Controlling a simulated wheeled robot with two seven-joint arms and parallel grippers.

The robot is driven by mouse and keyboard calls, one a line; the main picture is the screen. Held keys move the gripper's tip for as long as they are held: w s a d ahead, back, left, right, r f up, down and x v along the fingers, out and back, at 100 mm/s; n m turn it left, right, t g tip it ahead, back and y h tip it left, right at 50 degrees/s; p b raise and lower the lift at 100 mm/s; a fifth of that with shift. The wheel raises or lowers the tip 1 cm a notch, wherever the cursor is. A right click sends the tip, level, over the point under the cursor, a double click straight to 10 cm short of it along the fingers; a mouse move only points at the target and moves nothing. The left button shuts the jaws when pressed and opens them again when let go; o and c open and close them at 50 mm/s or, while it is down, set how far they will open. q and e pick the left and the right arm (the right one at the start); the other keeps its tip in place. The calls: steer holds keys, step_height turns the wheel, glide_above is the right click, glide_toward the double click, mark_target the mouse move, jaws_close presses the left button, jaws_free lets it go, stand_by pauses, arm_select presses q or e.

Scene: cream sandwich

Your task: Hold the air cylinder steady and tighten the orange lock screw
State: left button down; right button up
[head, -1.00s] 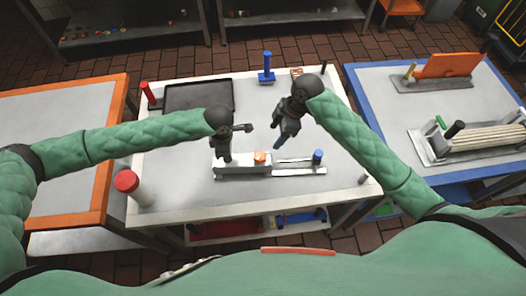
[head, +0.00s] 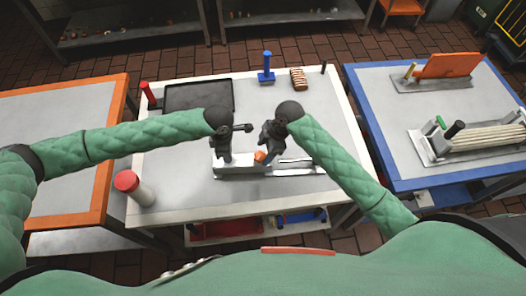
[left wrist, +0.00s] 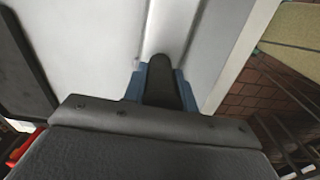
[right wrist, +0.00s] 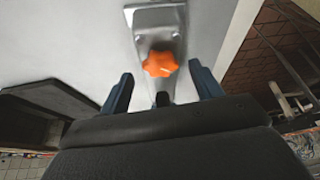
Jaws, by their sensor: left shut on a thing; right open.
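The orange lock screw (head: 260,156) sits on the pale metal fixture (head: 235,171) at the front of the middle table. In the right wrist view the screw (right wrist: 160,64) is a star-shaped knob on a metal block, just beyond the fingertips. My right gripper (right wrist: 162,84) is open and empty; in the head view it is above and close to the screw. My left gripper (head: 223,153) is at the left part of the fixture. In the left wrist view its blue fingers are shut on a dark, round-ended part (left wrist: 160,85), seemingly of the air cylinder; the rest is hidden.
A dark tray (head: 198,97), a blue-handled tool (head: 266,70) and a striped brown block (head: 298,79) are at the back. The right table (head: 385,137) holds other fixtures. The tabletop behind the fixture is clear.

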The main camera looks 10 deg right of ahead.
steer(key=shift+a+f, duration=0.25)
steer(key=shift+f, duration=0.45)
steer(key=shift+c, duration=0.2)
steer(key=c, duration=0.9)
